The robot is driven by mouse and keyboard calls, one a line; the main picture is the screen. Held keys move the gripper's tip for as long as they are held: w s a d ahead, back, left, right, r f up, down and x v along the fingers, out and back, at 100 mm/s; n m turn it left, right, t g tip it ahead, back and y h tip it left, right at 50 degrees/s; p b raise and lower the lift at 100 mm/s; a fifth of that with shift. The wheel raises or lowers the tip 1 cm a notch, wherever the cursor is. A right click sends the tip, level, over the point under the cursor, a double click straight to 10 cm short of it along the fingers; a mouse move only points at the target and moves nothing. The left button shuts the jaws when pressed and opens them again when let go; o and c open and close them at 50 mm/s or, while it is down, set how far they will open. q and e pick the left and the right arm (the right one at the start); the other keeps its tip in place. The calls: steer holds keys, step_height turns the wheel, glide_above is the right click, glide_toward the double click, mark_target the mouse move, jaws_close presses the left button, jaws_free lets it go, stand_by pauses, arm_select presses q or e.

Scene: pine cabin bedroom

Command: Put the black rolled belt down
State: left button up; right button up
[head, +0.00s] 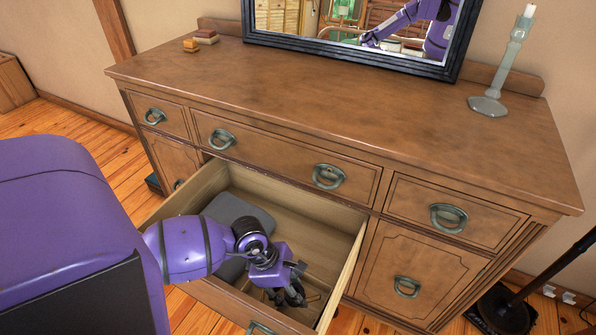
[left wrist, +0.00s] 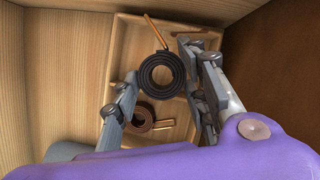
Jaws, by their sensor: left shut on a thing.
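The black rolled belt (left wrist: 161,75) is a flat dark coil, seen from above in the left wrist view between the two fingertips of my left gripper (left wrist: 160,72). The gripper is shut on it, over a light wooden tray (left wrist: 126,45) in the open drawer. I cannot tell whether the coil touches the tray floor. In the head view my left gripper (head: 286,293) reaches down into the drawer (head: 300,222), and the coil cannot be made out behind the dark fingers. My right gripper is not in view.
A brown rolled belt (left wrist: 142,119) lies just below the black one in the left wrist view. A thin orange-brown strip (left wrist: 156,32) lies above. Grey folded cloth (head: 236,210) fills the drawer's left part. The dresser top (head: 330,105) is mostly clear.

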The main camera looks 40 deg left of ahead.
arm_select(q)
steer(key=shift+f+b, duration=0.4)
steer(key=shift+f, duration=3.2)
steer(key=shift+f, duration=0.15)
steer(key=o, duration=1)
steer(key=p+v, duration=0.1)
steer(key=v, duration=1.1)
steer(key=shift+d+r, duration=0.1)
steer(key=shift+r, duration=0.1)
